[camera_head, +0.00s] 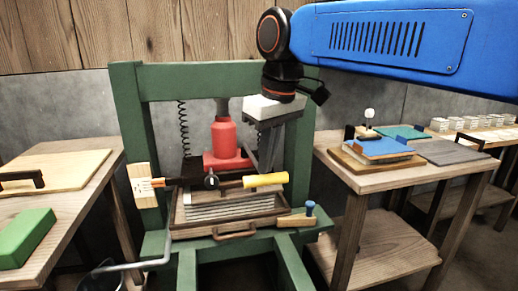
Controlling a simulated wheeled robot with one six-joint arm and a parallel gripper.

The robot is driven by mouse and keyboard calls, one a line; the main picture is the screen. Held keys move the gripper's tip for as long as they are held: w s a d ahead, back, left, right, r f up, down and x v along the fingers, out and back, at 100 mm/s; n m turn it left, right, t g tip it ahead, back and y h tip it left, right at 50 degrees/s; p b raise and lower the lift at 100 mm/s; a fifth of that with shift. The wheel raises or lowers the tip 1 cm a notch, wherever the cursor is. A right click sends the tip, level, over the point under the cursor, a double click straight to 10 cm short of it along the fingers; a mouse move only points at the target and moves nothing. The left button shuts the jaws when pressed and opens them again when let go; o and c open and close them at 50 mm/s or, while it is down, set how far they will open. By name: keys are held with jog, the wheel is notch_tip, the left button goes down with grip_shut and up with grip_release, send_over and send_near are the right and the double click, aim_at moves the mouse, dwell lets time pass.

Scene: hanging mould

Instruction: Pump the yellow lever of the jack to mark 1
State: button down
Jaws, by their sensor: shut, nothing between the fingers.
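The red jack (222,146) stands inside the green press frame (128,120), above a ribbed tray (235,207). The yellow lever (265,180) points to the right on a dark rod in front of the jack and lies roughly level. A pale wooden scale plate (142,187) with an orange-red pointer is at the left post; its marks are too small to read. My gripper (266,165) hangs down from the blue arm, shut and empty. Its fingertips are just above or behind the yellow lever; I cannot tell whether they touch it.
A left table holds a wooden board (60,170) with a dark handle and a green block (22,238). A right table holds a blue-topped stack (380,148) and a grey slab (448,152). A wooden piece with a blue knob (310,207) sits right of the tray. Dark springs hang inside the frame.

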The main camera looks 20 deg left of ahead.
jog(key=shift+f, duration=4.35)
notch_tip(320, 180, up, 13)
jog(key=shift+f, duration=0.1)
jog(key=shift+f, duration=6.55)
jog(key=shift+r, duration=6.65)
jog(key=shift+f, duration=0.1)
